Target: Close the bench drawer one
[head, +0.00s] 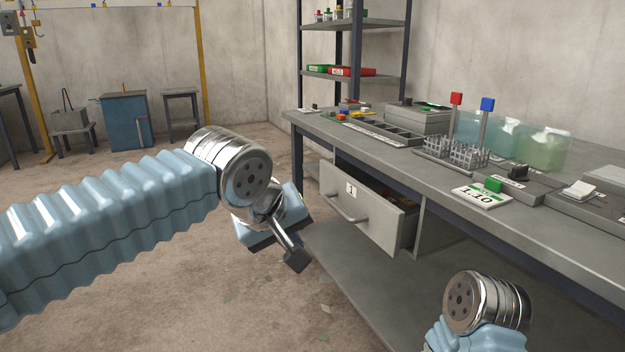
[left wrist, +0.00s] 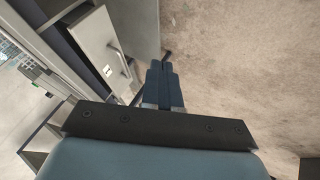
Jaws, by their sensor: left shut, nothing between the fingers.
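The bench drawer one (head: 362,217) has a grey front with a label "1" and a bar handle (head: 343,209). It is pulled out from under the bench, with its open top and dark inside showing. My left gripper (head: 297,261) is shut and empty, in front of the drawer, to the left of and lower than the handle in the head view. In the left wrist view, the shut fingers (left wrist: 164,82) are apart from the drawer front (left wrist: 103,48), which lies to their left. My right wrist shows at the lower right of the head view, but its fingers are hidden.
The workbench (head: 530,219) carries trays, a wire rack, green containers, and red and blue posts. A lower shelf (head: 375,275) runs below the drawer. Shelving stands behind the bench. The floor (head: 210,285) in front is clear.

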